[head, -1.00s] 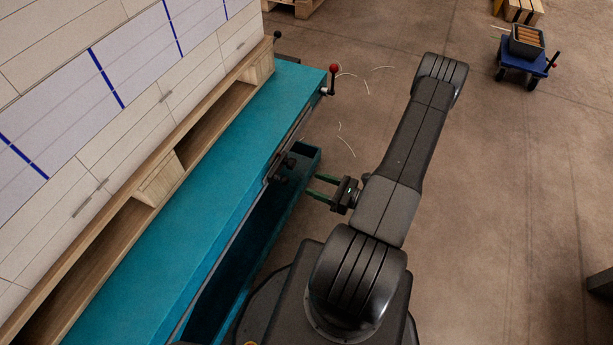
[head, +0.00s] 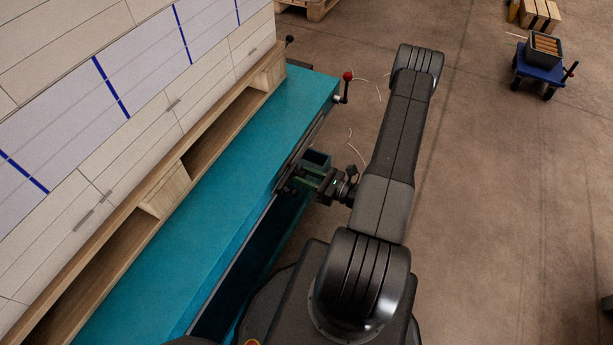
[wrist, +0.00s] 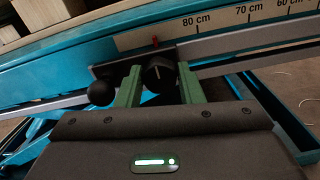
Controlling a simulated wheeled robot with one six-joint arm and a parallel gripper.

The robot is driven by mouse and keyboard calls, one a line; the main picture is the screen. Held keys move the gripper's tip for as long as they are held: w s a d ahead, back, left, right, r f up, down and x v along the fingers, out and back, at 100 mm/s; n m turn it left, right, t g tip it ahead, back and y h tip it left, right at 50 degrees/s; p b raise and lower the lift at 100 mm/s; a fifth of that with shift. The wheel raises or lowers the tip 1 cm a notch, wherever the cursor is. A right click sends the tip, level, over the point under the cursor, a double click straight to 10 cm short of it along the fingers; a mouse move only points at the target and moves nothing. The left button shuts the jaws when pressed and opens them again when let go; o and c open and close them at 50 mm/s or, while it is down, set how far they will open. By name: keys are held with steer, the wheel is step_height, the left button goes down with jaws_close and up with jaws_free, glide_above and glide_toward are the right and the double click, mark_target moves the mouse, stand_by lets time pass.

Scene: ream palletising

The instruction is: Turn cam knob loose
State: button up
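The cam knob (wrist: 158,74) is a round black knob on the grey rail along the side of the teal table, below the ruler strip (wrist: 225,25). In the wrist view, the two green fingers of my gripper (wrist: 159,84) stand one on each side of it. The gaps are very narrow, and I cannot tell whether the fingers press on the knob. In the head view my gripper (head: 318,180) is at the table's side, and the knob cannot be made out there. A black ball handle (wrist: 101,92) sits just left of the left finger. A red pointer (wrist: 155,42) shows above the knob.
The teal table (head: 240,200) carries a wooden pallet (head: 192,160) stacked with white packs (head: 70,90). A red-knobbed lever (head: 347,76) stands at its far corner. A blue cart (head: 540,72) and pale strips lie beyond on the floor.

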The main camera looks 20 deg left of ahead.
steer(key=c, duration=0.3)
steer(key=shift+n+b, duration=0.3)
steer(key=n+b, duration=0.3)
steer(key=shift+f, duration=0.2)
steer(key=n+b, duration=0.5)
steer(key=n, duration=0.1)
steer(key=shift+f+b, duration=0.1)
steer(key=shift+b, duration=0.3)
steer(key=n+b, duration=0.4)
steer(key=b, duration=0.1)
steer(key=shift+s+r+n+b, duration=0.15)
steer(key=shift+n+b, duration=0.4)
steer(key=shift+n, duration=0.55)
steer(key=shift+w+r+n+b, duration=0.1)
steer(key=shift+n+b, duration=0.4)
steer(key=shift+n, duration=0.6)
